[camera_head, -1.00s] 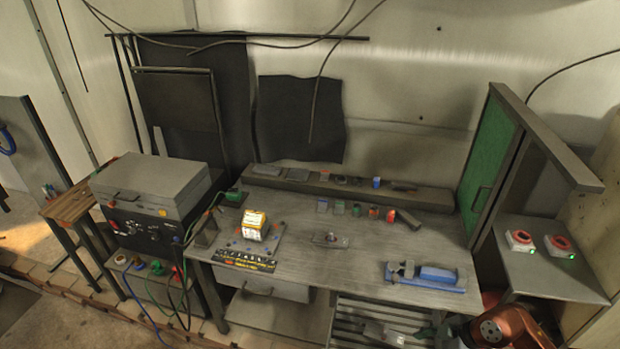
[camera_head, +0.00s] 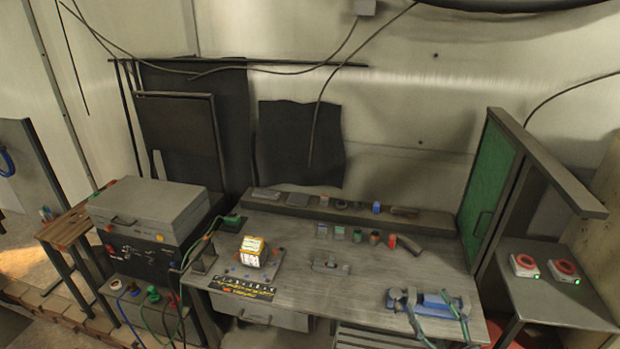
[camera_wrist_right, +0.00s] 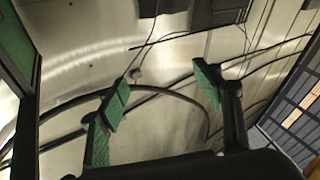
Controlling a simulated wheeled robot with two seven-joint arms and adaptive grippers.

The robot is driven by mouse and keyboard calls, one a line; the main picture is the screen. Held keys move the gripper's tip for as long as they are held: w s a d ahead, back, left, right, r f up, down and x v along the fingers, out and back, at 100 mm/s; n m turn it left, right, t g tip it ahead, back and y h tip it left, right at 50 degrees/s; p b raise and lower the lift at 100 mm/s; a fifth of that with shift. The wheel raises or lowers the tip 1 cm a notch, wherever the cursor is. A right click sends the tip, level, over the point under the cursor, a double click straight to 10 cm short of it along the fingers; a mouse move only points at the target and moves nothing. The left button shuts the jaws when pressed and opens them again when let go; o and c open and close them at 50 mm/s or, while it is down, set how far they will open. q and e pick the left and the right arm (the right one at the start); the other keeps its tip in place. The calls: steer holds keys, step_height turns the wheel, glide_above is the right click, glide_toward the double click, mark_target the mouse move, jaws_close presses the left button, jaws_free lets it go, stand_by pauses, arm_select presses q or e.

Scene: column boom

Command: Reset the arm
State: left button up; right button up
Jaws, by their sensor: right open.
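My right gripper (camera_head: 434,312) is at the bottom right of the head view, its two fingers apart. They overlap in the picture with a blue and grey device (camera_head: 432,300) on the workbench. I cannot tell the gap between them. In the right wrist view my right gripper (camera_wrist_right: 163,87) has its green-padded fingers wide apart. Nothing is between them; wall and cables show behind. My left gripper is not in view.
The workbench (camera_head: 360,285) holds a yellow and white box (camera_head: 254,251), a small metal fixture (camera_head: 331,262) and several small parts. A green panel (camera_head: 490,190) stands at its right. A side table (camera_head: 560,300) carries two red-topped devices. A grey case (camera_head: 150,205) stands left.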

steer(key=s+d+f+m+g+h, duration=0.1)
steer(key=d+f+m+h, duration=0.6)
steer(key=d, duration=0.3)
steer(key=s+d+f+m+g+h, duration=0.1)
steer(key=s+d+f+g+h, duration=0.1)
steer(key=s+f+g, duration=0.35)
steer(key=s+d+f+m+g+h, duration=0.1)
steer(key=s+d+f+g+h, duration=0.15)
steer(key=f, duration=0.65)
steer(key=s+a+f+n+g+y, duration=0.15)
steer(key=s+a+f+g, duration=0.25)
steer(key=s+f, duration=0.4)
steer(key=s+a+f+n+g+y, duration=0.1)
steer(key=s+a+f+g+y, duration=0.25)
steer(key=s+f, duration=0.45)
step_height(320, 180, down, 33)
steer(key=s+a+g+b, duration=0.1)
steer(key=s+a+b, duration=0.15)
steer(key=b, duration=0.25)
arm_select(q)
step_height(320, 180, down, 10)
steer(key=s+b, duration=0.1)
steer(key=b, duration=0.4)
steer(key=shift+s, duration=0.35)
arm_select(e)
steer(key=s+f+n+g, duration=0.1)
steer(key=s+f, duration=2)
steer(key=f, duration=0.2)
steer(key=shift+s+d, duration=0.15)
steer(key=shift+s, duration=0.05)
